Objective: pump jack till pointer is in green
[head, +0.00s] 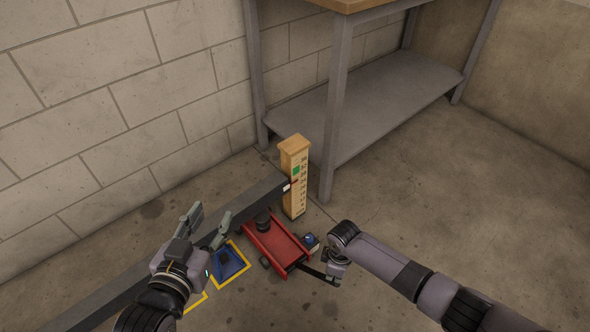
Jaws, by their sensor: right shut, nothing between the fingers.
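The red jack (272,241) lies on the floor beside a wooden post (293,160) that bears a scale and a green patch (296,170). A dark grey beam (262,196) ends at the post over the jack. A small red and white pointer (288,186) at its end sits below the green patch. A dark bar, apparently the jack's handle (312,273), sticks out toward my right gripper (333,281), which is shut beside its end; I cannot tell whether they touch. My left gripper (208,221) is open and empty near the beam.
A blue piece (230,261) lies in a yellow floor outline left of the jack. A workbench (360,110) with a low shelf stands behind, its leg near the post. A block wall (100,110) is at left. The floor at right is clear.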

